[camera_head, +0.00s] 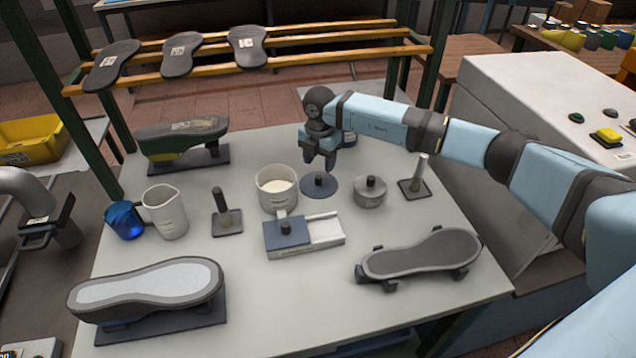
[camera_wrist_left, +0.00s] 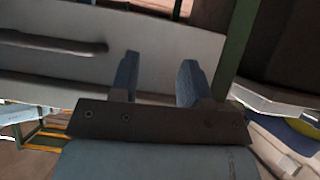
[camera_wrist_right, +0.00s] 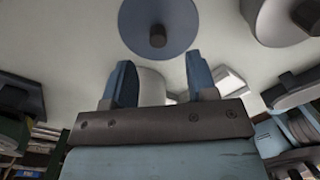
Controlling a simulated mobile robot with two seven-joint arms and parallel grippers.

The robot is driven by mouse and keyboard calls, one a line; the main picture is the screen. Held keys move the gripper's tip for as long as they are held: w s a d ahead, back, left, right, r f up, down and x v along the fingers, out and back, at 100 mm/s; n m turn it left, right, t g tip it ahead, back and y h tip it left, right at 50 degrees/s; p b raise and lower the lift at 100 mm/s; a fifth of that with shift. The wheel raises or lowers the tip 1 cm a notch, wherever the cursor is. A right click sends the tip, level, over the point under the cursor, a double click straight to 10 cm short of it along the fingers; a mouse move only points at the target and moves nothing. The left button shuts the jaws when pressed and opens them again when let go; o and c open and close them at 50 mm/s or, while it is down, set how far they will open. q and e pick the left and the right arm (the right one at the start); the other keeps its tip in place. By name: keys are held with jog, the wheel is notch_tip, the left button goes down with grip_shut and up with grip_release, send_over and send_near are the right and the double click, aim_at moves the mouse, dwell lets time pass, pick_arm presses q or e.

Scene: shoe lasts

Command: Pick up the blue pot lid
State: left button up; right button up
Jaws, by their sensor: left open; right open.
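The blue pot lid (camera_head: 319,185) is a flat blue-grey disc with a dark knob, lying on the table in the head view. It also shows in the right wrist view (camera_wrist_right: 158,22), ahead of the fingertips. My right gripper (camera_head: 320,164) points down just above and behind the lid, apart from its knob; its fingers (camera_wrist_right: 160,80) are open and empty. My left gripper (camera_head: 45,228) is at the left edge of the head view, away from the table's objects. Its fingers (camera_wrist_left: 160,75) are open and empty in the left wrist view.
A white pot (camera_head: 277,187) stands close left of the lid, and a lidded metal pot (camera_head: 370,192) stands to its right. A blue-and-white box (camera_head: 312,236) lies in front. A blue cup (camera_head: 125,220), a pitcher (camera_head: 165,212) and shoe lasts stand around the table (camera_head: 290,320).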

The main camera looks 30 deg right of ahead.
aim_at(319, 177)
notch_tip(319, 177, down, 6)
jog(key=shift+w+a+f+p, duration=0.1)
jog(key=shift+f+p, duration=0.15)
jog(key=shift+p, duration=0.05)
grip_shut()
